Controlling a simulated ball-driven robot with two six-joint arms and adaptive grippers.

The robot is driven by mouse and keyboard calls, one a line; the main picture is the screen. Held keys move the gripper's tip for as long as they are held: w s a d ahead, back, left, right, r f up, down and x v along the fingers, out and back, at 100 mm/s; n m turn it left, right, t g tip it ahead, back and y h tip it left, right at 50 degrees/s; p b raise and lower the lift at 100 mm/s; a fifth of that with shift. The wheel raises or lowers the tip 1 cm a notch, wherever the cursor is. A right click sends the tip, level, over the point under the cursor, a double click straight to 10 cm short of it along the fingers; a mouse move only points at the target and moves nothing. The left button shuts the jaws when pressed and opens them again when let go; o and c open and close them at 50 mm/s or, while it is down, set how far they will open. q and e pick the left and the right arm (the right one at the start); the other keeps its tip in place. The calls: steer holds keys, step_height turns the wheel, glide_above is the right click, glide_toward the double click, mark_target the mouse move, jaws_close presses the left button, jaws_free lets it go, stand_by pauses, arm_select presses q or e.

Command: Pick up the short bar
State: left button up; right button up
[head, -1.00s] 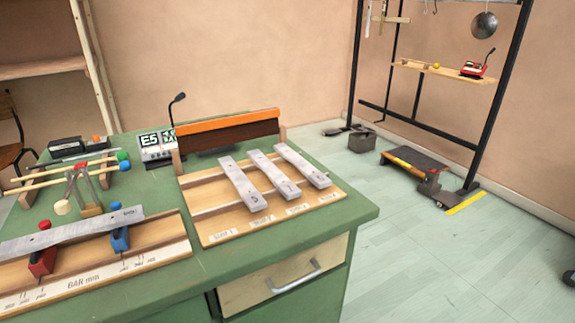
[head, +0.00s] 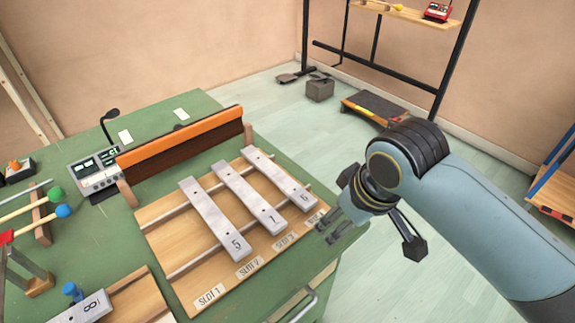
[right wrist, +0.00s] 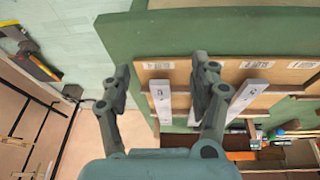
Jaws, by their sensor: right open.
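Three grey metal bars lie side by side on a wooden slotted board (head: 180,240). They are the bar marked 5 (head: 214,213), the middle bar (head: 248,196) and the bar marked 6 (head: 278,178), which looks shortest. My right gripper (head: 370,237) is open and empty, to the right of the board's label edge. My left gripper is not in view.
An orange-topped barrier (head: 180,142) and a meter box (head: 98,172) stand behind the board. Mallets (head: 30,208) lie at left. Open floor lies right of the green table.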

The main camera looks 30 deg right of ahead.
steer(key=shift+t, duration=0.3)
steer(key=w+r, duration=0.1)
steer(key=w, duration=0.2)
steer(key=w+r, duration=0.1)
steer(key=w, duration=0.2)
steer(key=w+r, duration=0.1)
steer(key=w, duration=0.2)
steer(key=shift+a, duration=0.25)
steer(key=y, duration=0.1)
glide_toward(276, 174)
steer(key=shift+w+a+f+n, duration=0.1)
steer(key=shift+w+f+n, duration=0.1)
steer(key=shift+f, duration=0.3)
steer(key=shift+w+f+n, duration=0.1)
steer(key=shift+w+f, duration=0.1)
steer(key=shift+f, duration=0.3)
steer(key=x, duration=0.6)
steer(key=shift+f, duration=0.1)
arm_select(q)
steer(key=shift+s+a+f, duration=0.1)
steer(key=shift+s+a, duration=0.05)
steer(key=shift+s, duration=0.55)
arm_select(e)
jaws_close()
